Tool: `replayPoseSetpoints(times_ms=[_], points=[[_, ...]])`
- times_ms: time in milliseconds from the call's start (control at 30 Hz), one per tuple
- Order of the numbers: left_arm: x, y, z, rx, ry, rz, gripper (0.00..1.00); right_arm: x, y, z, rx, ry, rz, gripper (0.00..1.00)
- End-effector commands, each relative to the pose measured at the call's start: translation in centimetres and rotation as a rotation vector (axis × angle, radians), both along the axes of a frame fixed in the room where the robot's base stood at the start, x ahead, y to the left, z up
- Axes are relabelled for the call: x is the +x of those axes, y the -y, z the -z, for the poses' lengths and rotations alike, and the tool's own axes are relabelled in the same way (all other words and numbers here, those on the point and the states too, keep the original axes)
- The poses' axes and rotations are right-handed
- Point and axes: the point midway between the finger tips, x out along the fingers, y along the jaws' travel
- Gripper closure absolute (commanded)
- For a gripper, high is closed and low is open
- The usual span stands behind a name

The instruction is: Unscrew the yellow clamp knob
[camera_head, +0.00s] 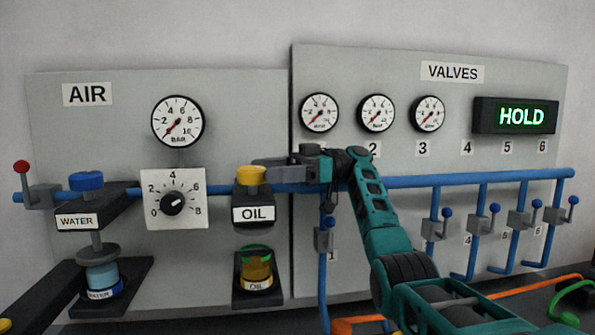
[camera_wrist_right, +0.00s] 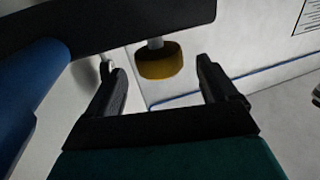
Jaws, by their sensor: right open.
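The yellow clamp knob (camera_head: 251,175) sits on top of the black OIL block (camera_head: 258,214) on the left panel. My right gripper (camera_head: 270,172) reaches in from the right at the knob's height. In the wrist view, the yellow knob (camera_wrist_right: 160,62) on its grey stem appears between the two fingertips of the open right gripper (camera_wrist_right: 157,70), with a visible gap on each side. How deep the knob lies between the fingers is hard to tell. An amber cup (camera_head: 256,268) with a green rim stands below the OIL block. My left gripper is not in view.
A blue WATER knob (camera_head: 86,180) and clamp stand to the left. A white dial (camera_head: 173,199) sits between the clamps. A blue pipe (camera_head: 440,180) crosses the panels behind the gripper. Small blue-handled valves (camera_head: 435,228) line the right panel.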

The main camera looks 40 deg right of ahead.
Motion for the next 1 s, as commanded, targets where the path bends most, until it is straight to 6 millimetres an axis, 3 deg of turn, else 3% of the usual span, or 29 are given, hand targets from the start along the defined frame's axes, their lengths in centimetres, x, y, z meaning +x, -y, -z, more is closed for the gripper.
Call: replayPoseSetpoints(times_ms=[200,400,1000], points=[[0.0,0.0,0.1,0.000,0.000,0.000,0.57,-1.2,4.0,-0.1,0.002,0.000,0.002,0.14],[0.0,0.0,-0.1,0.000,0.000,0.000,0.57,-1.8,5.9,-0.1,0.000,-0.002,-0.001,0.14],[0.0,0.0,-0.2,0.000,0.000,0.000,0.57,-2.2,6.8,0.1,-0.001,-0.001,0.001,0.14]])
